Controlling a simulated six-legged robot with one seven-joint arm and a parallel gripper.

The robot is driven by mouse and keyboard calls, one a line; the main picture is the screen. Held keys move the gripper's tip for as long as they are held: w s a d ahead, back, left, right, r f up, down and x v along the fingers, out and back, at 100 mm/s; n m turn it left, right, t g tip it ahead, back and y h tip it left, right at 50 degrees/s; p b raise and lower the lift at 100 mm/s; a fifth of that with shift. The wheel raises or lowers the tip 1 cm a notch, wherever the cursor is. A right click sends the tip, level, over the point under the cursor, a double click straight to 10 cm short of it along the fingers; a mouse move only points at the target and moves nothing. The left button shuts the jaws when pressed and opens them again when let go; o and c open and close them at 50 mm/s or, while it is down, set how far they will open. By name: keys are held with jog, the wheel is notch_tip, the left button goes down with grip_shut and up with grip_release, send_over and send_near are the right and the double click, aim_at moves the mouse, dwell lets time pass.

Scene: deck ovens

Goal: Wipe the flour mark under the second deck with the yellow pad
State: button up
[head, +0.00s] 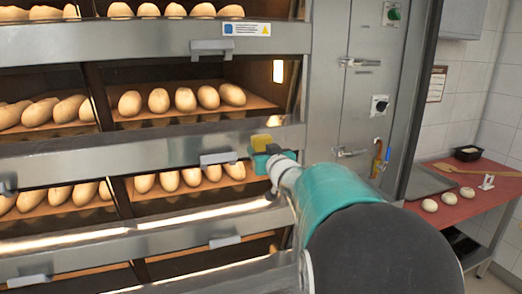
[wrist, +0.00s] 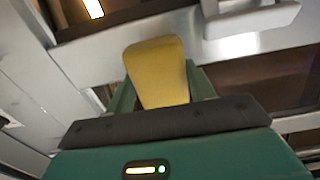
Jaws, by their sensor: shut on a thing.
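The yellow pad (wrist: 157,72) is held between the green fingers of my gripper (wrist: 160,98) in the wrist view. In the head view the pad (head: 261,142) shows at the tip of my gripper (head: 262,158), in front of the steel strip (head: 130,155) below a deck of loaves, near the oven's right side. I cannot tell whether the pad touches the steel. I cannot make out the flour mark in either view; my arm and the pad hide part of the strip.
Grey handles (head: 218,158) stick out from the strips, one just left of my gripper. Loaves (head: 185,99) lie on the decks. A steel panel (head: 350,100) with knobs stands to the right. A red table (head: 468,198) with dough balls and a tray stands further right.

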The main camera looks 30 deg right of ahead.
jog(key=shift+v, duration=1.5)
